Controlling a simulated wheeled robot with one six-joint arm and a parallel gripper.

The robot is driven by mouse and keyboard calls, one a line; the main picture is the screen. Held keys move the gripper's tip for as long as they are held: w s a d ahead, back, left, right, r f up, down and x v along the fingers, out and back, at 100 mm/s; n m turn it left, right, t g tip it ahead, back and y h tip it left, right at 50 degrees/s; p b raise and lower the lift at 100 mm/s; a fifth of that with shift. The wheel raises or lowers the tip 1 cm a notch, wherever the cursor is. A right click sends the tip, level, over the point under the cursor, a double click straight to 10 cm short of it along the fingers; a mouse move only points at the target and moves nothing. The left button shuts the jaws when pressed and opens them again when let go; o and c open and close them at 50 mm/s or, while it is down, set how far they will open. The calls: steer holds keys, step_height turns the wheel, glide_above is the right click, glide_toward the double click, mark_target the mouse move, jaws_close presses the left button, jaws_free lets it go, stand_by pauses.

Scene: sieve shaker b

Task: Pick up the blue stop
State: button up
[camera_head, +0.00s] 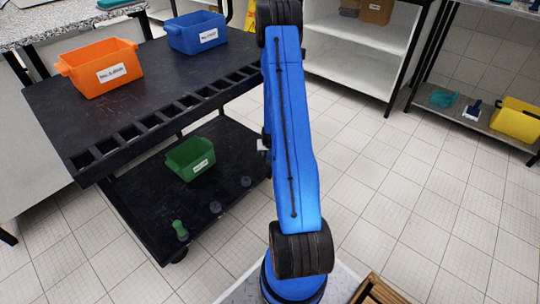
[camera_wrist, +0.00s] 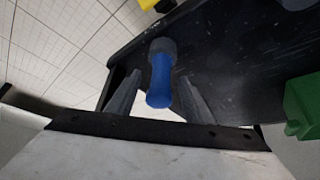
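The blue stop (camera_wrist: 160,82) shows in the wrist view, with a blue handle toward the camera and a dark grey round end at the black lower shelf. My gripper (camera_wrist: 160,76) is open, with one finger on each side of the stop. Narrow gaps show between the fingers and the handle, so it does not look gripped. In the head view my blue arm stands in front, and I cannot make out the blue stop or the fingertips there.
The black cart (camera_head: 140,110) carries an orange bin (camera_head: 100,70) and a blue bin (camera_head: 197,34) on top. Its lower shelf holds a green bin (camera_head: 190,158), a green stop (camera_head: 180,230) and grey round pieces (camera_head: 215,207).

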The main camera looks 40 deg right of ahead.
steer(key=c, duration=1)
steer(key=shift+r, duration=0.15)
